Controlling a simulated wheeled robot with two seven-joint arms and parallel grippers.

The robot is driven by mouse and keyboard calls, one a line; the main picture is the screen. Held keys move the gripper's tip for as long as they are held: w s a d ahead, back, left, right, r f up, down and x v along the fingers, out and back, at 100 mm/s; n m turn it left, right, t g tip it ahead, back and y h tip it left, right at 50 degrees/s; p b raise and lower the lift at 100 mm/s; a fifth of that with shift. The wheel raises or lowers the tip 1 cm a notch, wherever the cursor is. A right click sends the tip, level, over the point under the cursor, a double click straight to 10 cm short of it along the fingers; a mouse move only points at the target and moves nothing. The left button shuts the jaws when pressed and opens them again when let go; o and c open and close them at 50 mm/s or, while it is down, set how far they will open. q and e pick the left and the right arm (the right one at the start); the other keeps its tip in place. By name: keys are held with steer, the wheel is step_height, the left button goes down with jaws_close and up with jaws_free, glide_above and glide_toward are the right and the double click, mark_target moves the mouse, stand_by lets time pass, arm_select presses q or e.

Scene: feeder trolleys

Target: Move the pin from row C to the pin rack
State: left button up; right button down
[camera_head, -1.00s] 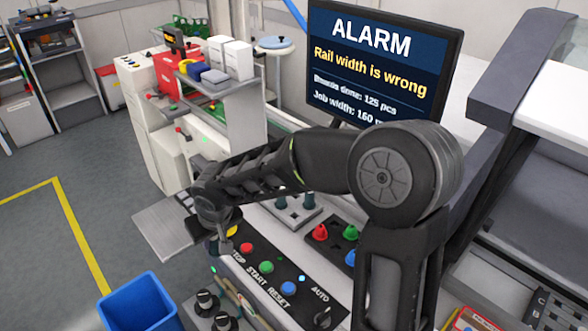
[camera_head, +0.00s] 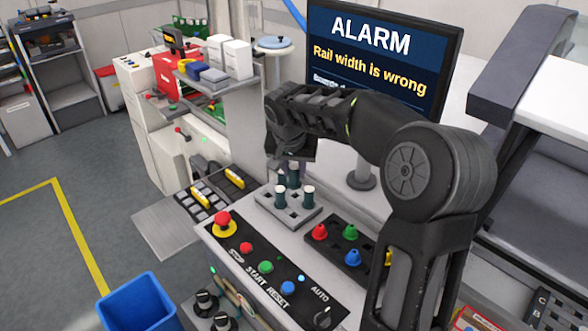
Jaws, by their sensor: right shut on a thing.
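The pin rack (camera_head: 268,202) is a grey plate with holes on the white top behind the button panel. Dark pins with pale tops stand in it, including a front-left pin (camera_head: 280,197) and a right pin (camera_head: 308,197). My right gripper (camera_head: 288,168) points down over the back of the rack. It is shut on a pin, mostly hidden by the fingers and the pins around; I cannot tell whether its lower end touches the rack. The slotted bed with yellow-marked bars (camera_head: 205,198) lies left of the rack; no row letters are readable. My left gripper is out of view.
A button panel (camera_head: 262,280) with a red mushroom button (camera_head: 223,220) lies in front of the rack. A dark tray (camera_head: 335,240) of coloured knobs is to its right. The alarm monitor (camera_head: 380,50) stands behind my arm. A blue bin (camera_head: 138,303) is on the floor.

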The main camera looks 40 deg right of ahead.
steer(key=shift+f, duration=0.25)
steer(key=shift+f+b, duration=2.7)
steer(key=shift+f, duration=1.5)
steer(key=shift+f+b, duration=0.95)
steer(key=c, duration=1.1)
jaws_free()
steer(key=shift+o, duration=0.4)
steer(key=shift+o, duration=0.8)
